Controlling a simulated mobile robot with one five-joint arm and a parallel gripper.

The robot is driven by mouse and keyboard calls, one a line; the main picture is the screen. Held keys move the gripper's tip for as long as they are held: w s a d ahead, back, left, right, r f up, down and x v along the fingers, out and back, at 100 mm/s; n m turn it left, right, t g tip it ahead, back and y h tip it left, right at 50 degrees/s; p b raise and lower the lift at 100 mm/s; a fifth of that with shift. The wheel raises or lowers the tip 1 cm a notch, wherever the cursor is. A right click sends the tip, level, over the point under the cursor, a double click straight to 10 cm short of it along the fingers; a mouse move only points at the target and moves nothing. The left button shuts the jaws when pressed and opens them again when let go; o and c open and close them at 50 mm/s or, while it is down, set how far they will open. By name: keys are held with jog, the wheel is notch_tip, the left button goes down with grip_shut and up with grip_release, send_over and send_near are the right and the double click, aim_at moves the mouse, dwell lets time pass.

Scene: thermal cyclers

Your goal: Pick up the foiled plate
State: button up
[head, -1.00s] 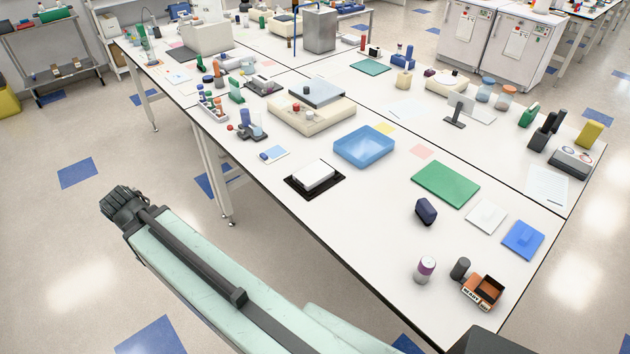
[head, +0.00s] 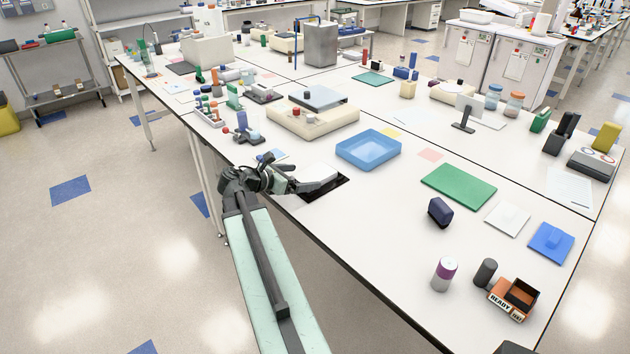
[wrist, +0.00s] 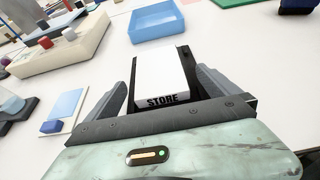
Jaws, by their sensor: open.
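A flat pale plate (wrist: 160,68), which I take to be the foiled plate, lies on a black mat (head: 340,188) near the table's front edge. The word STORE shows on a grey-black strip at its near end in the wrist view. My gripper (head: 298,182) is at the plate, and its fingers also show in the wrist view (wrist: 163,82). It is open, with one finger along each side of the plate. Part of the plate and mat is hidden by my gripper in the head view. I cannot tell if the fingers touch the plate.
A blue tray (head: 368,149) stands just beyond the plate. A cream machine (head: 312,118) is behind to the left. A blue-white card (wrist: 66,106) lies left of my gripper. A green mat (head: 458,186) and a dark navy block (head: 440,211) are to the right.

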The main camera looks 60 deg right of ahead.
aim_at(311, 175)
jog(key=b+x, duration=0.2)
jog(key=x, duration=0.3)
jog(key=shift+w+d+f, duration=0.1)
jog(key=shift+d, duration=0.05)
jog(key=c, duration=1.5)
notch_tip(311, 175, up, 10)
jog(key=p, duration=1)
